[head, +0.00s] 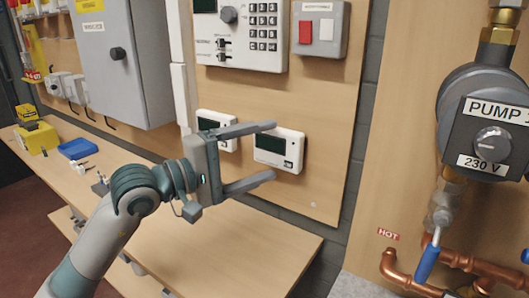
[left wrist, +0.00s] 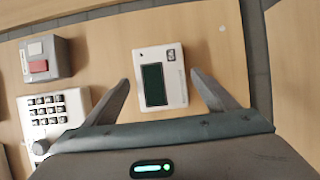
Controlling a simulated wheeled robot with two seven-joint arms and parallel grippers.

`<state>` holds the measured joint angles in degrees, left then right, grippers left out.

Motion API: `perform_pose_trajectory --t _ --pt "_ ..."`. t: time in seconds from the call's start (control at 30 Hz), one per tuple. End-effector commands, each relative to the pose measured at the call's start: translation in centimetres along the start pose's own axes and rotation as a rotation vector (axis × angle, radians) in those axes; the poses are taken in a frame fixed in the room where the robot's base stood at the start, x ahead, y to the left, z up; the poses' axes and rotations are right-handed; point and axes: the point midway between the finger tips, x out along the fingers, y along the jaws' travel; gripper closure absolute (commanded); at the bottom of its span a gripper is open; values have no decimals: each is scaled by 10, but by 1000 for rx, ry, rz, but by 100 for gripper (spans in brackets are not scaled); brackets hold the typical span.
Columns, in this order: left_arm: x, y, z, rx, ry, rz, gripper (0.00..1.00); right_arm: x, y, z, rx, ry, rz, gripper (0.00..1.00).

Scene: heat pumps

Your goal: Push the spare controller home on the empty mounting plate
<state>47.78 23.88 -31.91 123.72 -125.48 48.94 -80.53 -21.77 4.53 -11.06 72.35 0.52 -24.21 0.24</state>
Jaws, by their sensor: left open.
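My left gripper (head: 272,151) is open, with its two fingers spread above and below a white controller (head: 287,146) with a dark screen on the wooden board. In the left wrist view the same controller (left wrist: 175,82) sits between and just beyond the open fingertips (left wrist: 160,79), with no finger clearly touching it. A second white controller (head: 217,120) is on the board to the left, partly hidden behind my gripper. I cannot see a bare mounting plate, nor tell whether the controller between my fingers is fully seated. My right gripper is not in view.
A keypad panel (head: 241,53) and a box with red and white buttons (head: 321,50) are above. A grey cabinet (head: 122,70) is at left. The pump (head: 485,120) and copper pipes (head: 455,263) are at right. The wooden bench (head: 245,250) is clear below the controllers.

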Motion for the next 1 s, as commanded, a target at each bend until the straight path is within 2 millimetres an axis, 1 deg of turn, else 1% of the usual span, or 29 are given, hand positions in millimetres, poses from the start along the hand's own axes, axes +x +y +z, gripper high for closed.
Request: perform_pose_trajectory --t 1.0 --pt "-62 -1 26 2 1 0 20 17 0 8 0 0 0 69"
